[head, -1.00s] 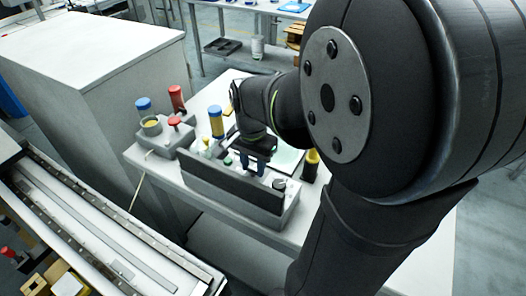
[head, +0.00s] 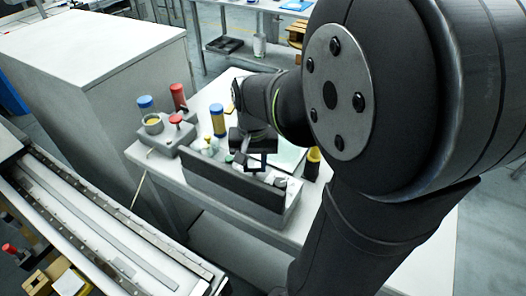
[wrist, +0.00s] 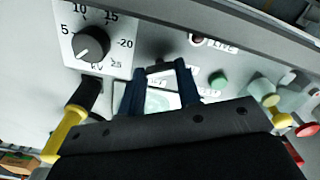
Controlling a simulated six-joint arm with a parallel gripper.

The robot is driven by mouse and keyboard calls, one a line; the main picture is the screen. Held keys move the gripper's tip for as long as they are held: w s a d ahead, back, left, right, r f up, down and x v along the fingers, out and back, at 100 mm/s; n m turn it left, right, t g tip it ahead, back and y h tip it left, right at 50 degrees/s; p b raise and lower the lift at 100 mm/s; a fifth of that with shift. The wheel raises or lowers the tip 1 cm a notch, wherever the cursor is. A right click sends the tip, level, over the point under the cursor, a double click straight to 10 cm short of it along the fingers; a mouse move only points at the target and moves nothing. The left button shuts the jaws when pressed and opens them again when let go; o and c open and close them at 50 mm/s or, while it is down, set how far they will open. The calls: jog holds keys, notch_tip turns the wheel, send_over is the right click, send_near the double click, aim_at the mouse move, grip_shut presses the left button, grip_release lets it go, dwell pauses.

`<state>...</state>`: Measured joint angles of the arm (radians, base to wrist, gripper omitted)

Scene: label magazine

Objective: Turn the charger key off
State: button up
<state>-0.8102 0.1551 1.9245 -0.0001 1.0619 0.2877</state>
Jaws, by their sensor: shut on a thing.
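My gripper (wrist: 161,69) shows in the wrist view with its two blue fingers apart and a dark bar, the charger key (wrist: 160,68), between their tips. It is shut on this key at the front of the light charger panel (wrist: 130,12). The fingers and the gripper body hide part of the panel below the key, so the key's position marks cannot be read. In the head view my gripper (head: 256,164) is over the grey charger box (head: 270,204) on the white table, and the key is too small to make out there.
A black kV dial (wrist: 91,44) is left of the key. A dark red lamp (wrist: 198,38) labelled LIVE and a green button (wrist: 218,80) are to its right. Yellow-capped and blue-capped containers (head: 218,122) and a grey holder (head: 165,138) stand close by on the table.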

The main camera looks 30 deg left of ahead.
aim_at(255, 167)
jog(key=n, duration=1.1)
jog(key=shift+n, duration=0.4)
dwell(0.3)
jog(key=o, duration=1)
jog(key=shift+r, duration=0.1)
notch_tip(255, 167, up, 17)
jog(key=shift+r, duration=0.15)
notch_tip(255, 167, down, 18)
jog(key=shift+r, duration=0.25)
dwell(0.5)
